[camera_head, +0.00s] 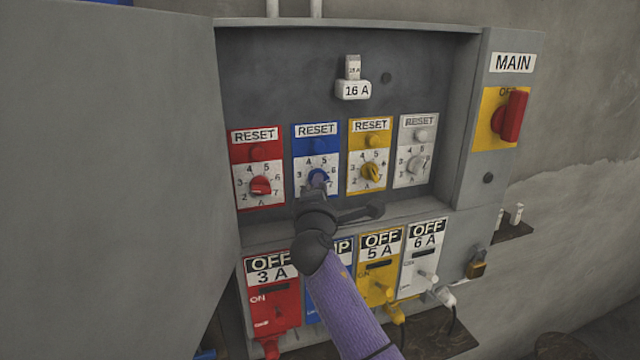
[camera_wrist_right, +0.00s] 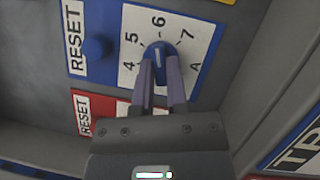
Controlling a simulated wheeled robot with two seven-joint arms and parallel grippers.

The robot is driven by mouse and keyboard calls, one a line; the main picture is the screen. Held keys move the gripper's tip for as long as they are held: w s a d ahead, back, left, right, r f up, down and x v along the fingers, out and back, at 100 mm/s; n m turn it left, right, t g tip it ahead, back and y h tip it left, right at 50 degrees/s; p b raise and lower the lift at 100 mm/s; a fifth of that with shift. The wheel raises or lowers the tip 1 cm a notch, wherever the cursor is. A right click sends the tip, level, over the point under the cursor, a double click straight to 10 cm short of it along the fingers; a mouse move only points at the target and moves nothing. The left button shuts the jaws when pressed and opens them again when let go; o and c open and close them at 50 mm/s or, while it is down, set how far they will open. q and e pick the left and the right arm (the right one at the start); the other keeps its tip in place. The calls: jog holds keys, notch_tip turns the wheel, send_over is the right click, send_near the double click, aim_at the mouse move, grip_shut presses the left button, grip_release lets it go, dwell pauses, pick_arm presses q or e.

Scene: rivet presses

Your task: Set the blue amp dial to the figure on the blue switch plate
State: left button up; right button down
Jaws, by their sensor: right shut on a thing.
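The blue amp dial (camera_head: 319,178) is on a white scale below a blue RESET panel (camera_head: 316,137). My right gripper (camera_wrist_right: 159,82) is shut on the dial's knob (camera_wrist_right: 160,55), one finger on each side. In the right wrist view the white mark on the knob points roughly at the 6. The blue switch plate (camera_head: 314,304) is below, mostly hidden behind my right arm. Only the letters "IP" show at its top in the head view, and "TR" on a blue-edged plate (camera_wrist_right: 297,150) in the wrist view. Its figure is hidden. My left gripper is not in view.
Red (camera_head: 259,186), yellow (camera_head: 371,172) and white (camera_head: 417,164) dials flank the blue one. Switch plates for 3 A (camera_head: 270,300), 5 A (camera_head: 378,272) and 6 A (camera_head: 423,257) read OFF. The open cabinet door (camera_head: 110,190) fills the left; a red MAIN switch (camera_head: 511,116) is at right.

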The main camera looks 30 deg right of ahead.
jog(key=shift+f+m, duration=0.1)
jog(key=shift+m, duration=0.3)
jog(key=c, duration=0.6)
grip_release()
jog(key=shift+c, duration=0.2)
jog(key=r+v, duration=0.1)
jog(key=v, duration=0.8)
jog(key=shift+s+a+f+b, duration=0.25)
jog(key=shift+s+f+b, duration=0.1)
jog(key=shift+s+b, duration=0.05)
jog(key=shift+f, duration=0.1)
